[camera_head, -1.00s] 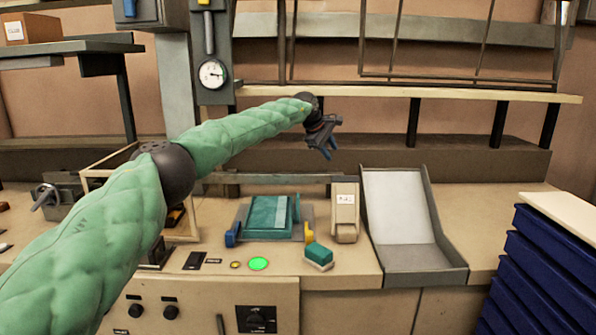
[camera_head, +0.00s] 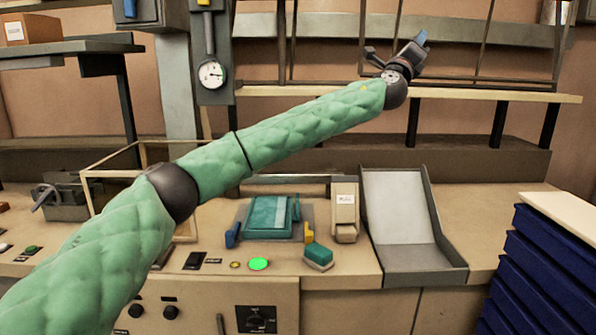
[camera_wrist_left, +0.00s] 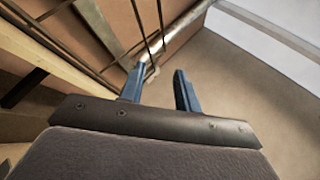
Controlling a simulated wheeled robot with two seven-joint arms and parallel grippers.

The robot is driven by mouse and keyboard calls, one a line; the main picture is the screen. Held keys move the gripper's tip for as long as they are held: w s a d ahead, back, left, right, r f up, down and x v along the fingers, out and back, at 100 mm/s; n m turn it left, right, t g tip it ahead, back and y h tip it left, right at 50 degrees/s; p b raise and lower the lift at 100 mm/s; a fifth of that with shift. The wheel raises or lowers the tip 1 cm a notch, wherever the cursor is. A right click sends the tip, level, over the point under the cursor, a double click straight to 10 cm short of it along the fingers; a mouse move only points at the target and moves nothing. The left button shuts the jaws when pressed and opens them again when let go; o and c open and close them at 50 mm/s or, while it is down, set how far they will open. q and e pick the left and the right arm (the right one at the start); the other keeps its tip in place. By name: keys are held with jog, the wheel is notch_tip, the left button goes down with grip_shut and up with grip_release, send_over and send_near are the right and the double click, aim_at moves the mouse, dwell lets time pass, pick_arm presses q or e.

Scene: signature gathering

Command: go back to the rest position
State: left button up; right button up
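My left gripper (camera_head: 419,42) is raised above the bench, in front of the wall racks, at the end of my green padded arm. In the left wrist view its two blue fingers (camera_wrist_left: 160,88) stand apart with nothing between them. It is well above and apart from everything on the bench. My right gripper is not in view.
The bench (camera_head: 340,272) holds a teal block in a fixture (camera_head: 268,217), a green-and-white sponge-like block (camera_head: 318,256), a cream labelled box (camera_head: 345,212) and a grey sloped tray (camera_head: 404,215). Blue stacked trays (camera_head: 540,265) stand at right. A wooden shelf rail (camera_head: 480,95) runs behind.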

pick_arm(q)
jog(key=s+a+f+n+g+y, duration=0.35)
jog(key=s+a+f+n, duration=0.6)
jog(key=f, duration=0.85)
jog(key=s+a+f+n+g+y, duration=0.3)
jog(key=s+a+f+n+y, duration=0.3)
jog(key=a+f+n, duration=0.75)
jog(key=s+a+f+n+g+y, duration=0.35)
jog(key=s+a+f+n, duration=0.7)
jog(key=f, duration=1.15)
jog(key=s+a+f+g, duration=0.1)
jog(key=s+a+f, duration=0.35)
jog(key=f, duration=0.35)
jog(key=s+a+f+g+y, duration=0.1)
jog(key=s+a+f, duration=0.2)
jog(key=s+f, duration=0.35)
jog(key=s+a+f+g, duration=0.2)
jog(key=s+a+f, duration=0.25)
jog(key=f, duration=0.35)
jog(key=s+f+g, duration=0.2)
jog(key=s+f, duration=0.4)
jog(key=s, duration=0.3)
jog(key=s+f+g, duration=0.1)
jog(key=s+f, duration=0.5)
jog(key=s, duration=0.4)
jog(key=shift+s+f+g, duration=0.2)
jog(key=shift+f+g, duration=0.05)
jog(key=shift+g, duration=0.15)
jog(key=shift+m, duration=0.25)
